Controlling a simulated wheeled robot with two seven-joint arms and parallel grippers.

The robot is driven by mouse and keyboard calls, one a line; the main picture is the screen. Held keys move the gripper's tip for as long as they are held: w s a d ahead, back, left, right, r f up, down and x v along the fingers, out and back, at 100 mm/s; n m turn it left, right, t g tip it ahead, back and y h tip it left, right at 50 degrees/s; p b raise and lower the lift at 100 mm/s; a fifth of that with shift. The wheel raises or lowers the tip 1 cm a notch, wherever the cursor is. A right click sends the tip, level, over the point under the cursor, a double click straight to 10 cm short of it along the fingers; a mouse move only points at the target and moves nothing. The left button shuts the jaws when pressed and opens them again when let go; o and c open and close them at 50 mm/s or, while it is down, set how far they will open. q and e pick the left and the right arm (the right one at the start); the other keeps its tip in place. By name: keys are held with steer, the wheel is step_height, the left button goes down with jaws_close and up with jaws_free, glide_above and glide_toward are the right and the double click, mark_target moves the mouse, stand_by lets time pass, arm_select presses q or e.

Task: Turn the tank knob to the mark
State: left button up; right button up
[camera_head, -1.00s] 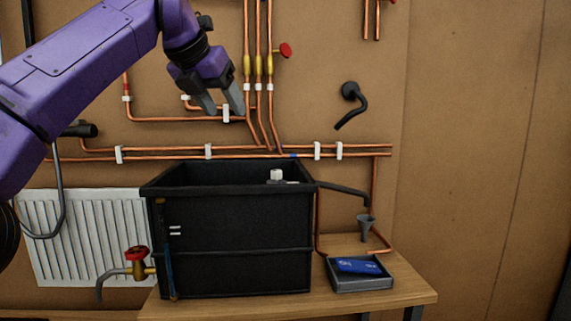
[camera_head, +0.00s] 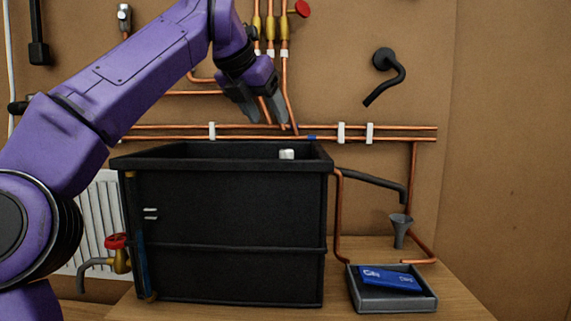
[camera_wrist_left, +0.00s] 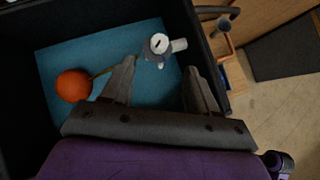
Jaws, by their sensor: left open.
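The black tank (camera_head: 225,210) stands on the wooden bench. A white knob (camera_head: 286,154) shows just above its rim at the right. In the left wrist view the knob (camera_wrist_left: 158,43) is round with a dark mark across its top, on a fitting inside the tank. An orange float ball (camera_wrist_left: 73,85) on a thin rod lies left of it, over blue water (camera_wrist_left: 75,52). My left gripper (camera_head: 262,118) is open and empty above the tank, pointing down. In the wrist view its fingertips (camera_wrist_left: 160,68) are apart, with the knob beyond the gap, not between them. My right gripper is not seen.
A red-handled tap (camera_head: 117,242) sticks out from the tank's lower left. Copper pipes (camera_head: 380,128) run along the wall behind. A funnel (camera_head: 400,230) and a grey tray (camera_head: 395,302) holding a blue packet (camera_head: 390,278) are at the right.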

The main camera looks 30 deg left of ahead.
mark_target(284, 151)
arm_select(q)
steer(key=p+x, duration=0.3)
steer(key=x, duration=0.8)
steer(key=shift+f, duration=0.15)
steer(key=shift+s, duration=0.1)
steer(key=c, duration=1)
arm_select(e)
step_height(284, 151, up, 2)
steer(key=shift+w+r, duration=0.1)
